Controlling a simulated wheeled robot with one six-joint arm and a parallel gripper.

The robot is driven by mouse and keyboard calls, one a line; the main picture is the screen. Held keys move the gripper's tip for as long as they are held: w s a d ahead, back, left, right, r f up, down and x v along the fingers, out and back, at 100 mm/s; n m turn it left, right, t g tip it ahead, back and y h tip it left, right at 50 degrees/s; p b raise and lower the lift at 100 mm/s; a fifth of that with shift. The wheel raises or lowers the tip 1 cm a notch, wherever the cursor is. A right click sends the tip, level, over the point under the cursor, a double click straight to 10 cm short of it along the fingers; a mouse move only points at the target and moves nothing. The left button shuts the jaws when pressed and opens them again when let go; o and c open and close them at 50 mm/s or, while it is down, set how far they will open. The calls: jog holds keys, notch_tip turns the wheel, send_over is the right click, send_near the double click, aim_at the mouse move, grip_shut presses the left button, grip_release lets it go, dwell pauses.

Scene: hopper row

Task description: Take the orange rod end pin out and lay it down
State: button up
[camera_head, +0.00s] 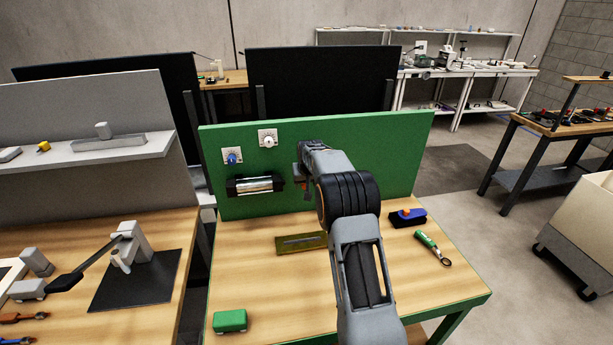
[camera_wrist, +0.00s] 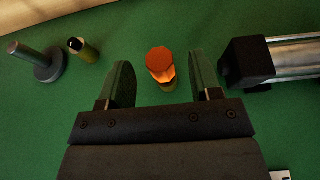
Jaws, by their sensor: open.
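The orange rod end pin (camera_wrist: 160,64) shows in the wrist view with an orange head and a yellowish lower part, standing out from the green panel (camera_wrist: 250,20). My gripper (camera_wrist: 160,74) is open, with one finger on each side of the pin and a visible gap on both sides. How deep the fingers reach past the pin's head is hard to tell. A silver cylinder (camera_wrist: 298,54) with a black end block (camera_wrist: 248,62) is beside it.
A grey flanged peg (camera_wrist: 38,64) and a short black-tipped pin (camera_wrist: 83,48) stick out of the panel nearby. The table's front middle is clear.

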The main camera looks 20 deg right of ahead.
jog(key=shift+w+f, duration=0.2)
jog(key=shift+f, duration=0.3)
grip_shut()
dwell(0.6)
